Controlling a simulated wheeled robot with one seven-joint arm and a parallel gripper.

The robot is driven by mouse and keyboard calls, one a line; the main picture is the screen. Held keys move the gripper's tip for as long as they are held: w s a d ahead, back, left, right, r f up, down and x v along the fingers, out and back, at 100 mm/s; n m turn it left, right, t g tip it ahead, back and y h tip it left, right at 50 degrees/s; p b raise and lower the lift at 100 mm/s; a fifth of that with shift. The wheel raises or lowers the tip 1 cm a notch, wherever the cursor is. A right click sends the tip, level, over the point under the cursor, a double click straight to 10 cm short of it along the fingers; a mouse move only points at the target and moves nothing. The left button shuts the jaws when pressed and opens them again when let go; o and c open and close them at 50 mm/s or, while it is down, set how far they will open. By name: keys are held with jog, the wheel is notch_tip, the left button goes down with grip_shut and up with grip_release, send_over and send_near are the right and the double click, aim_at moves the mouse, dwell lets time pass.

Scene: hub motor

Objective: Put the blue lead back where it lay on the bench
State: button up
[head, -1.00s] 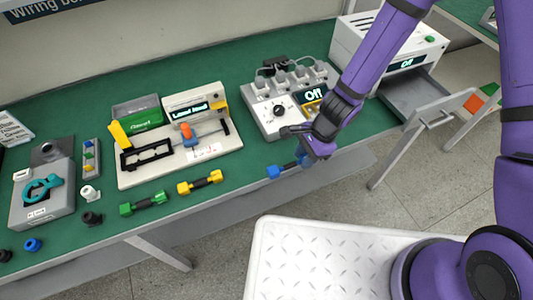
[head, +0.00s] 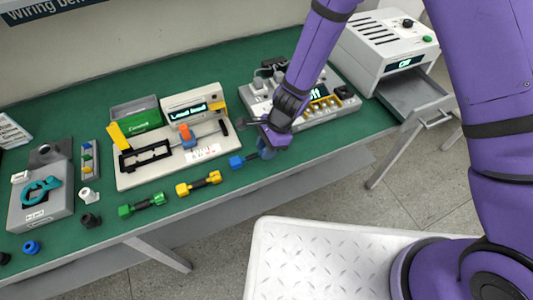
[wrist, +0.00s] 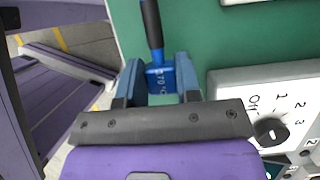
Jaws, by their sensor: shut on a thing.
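The blue lead (head: 237,162) is in my gripper (head: 267,151) at the front part of the bench, to the right of the yellow lead. In the wrist view the blue lead (wrist: 160,79) has a blue block between the two fingers of my gripper (wrist: 158,82) and a black shaft reaching away from it. My gripper is shut on the blue end. I cannot tell whether the lead touches the green bench top (head: 90,245). My arm hides part of the lead's right end in the head view.
The yellow lead (head: 199,183) and green lead (head: 142,204) lie in a row to the left. Behind stand a white test fixture (head: 205,152) and a white power unit (head: 318,112), partly hidden by my arm. The grey drawer (head: 412,95) at right stands open.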

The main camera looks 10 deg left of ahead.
jog(key=shift+f, duration=1.65)
jog(key=shift+d+f, duration=0.1)
jog(key=o, duration=1)
jog(key=v, duration=1.2)
